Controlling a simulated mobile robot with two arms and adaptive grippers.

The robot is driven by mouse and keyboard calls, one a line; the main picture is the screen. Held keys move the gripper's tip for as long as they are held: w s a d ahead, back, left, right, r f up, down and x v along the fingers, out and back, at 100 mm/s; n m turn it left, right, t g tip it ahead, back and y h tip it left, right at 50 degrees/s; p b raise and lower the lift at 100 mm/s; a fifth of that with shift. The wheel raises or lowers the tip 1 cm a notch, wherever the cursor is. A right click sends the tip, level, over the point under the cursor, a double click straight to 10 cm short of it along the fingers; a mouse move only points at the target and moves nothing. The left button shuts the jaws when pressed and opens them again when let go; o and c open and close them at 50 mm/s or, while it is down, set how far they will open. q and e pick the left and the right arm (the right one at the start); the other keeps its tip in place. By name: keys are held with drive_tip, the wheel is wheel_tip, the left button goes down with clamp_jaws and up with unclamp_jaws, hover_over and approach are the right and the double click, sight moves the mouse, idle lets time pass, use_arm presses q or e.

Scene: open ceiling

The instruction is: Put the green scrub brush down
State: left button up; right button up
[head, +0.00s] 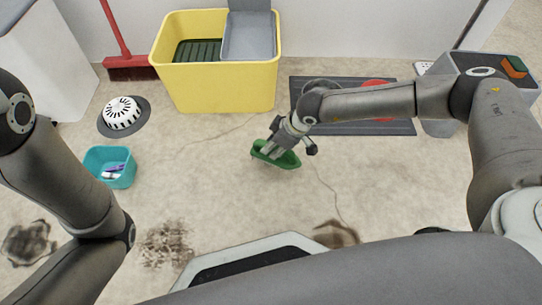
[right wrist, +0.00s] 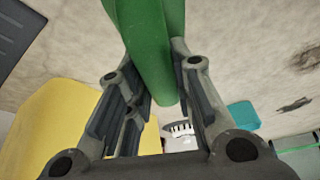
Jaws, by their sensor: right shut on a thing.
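The green scrub brush (head: 278,156) is held by my right gripper (head: 287,141) near the middle of the head view, over the bare floor in front of the yellow bucket. In the right wrist view the green brush (right wrist: 148,40) reaches down between the two fingers of my right gripper (right wrist: 158,95), which are shut on it. I cannot tell exactly how high the brush is above the floor. My left arm comes in at the left of the head view, but its gripper is not in view.
A yellow bucket (head: 222,90) stands at the back, with a red broom (head: 130,66) on its left. A white round drain-like thing (head: 122,113) and a teal bin (head: 95,158) with small items lie left. A dark mat (head: 385,127) lies right. The middle floor is clear, with dark stains nearer me.

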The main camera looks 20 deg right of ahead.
drive_tip(key=shift+w+a+f+b, duration=0.25)
drive_tip(key=shift+f+b, duration=0.15)
drive_tip(key=shift+f, duration=0.05)
drive_tip(key=shift+a+f+b, duration=0.1)
drive_tip(key=shift+f+b, duration=0.85)
drive_tip(key=shift+f, duration=0.6)
drive_tip(key=shift+f, duration=0.1)
drive_tip(key=o, duration=0.9)
drive_tip(key=shift+r, duration=0.35)
drive_tip(key=p+v, duration=0.7)
drive_tip(key=v, duration=0.3)
drive_tip(key=shift+s+d+r, duration=0.1)
drive_tip(key=shift+d+r, duration=0.2)
drive_tip(key=shift+r, duration=0.3)
drive_tip(key=shift+s+r, duration=0.1)
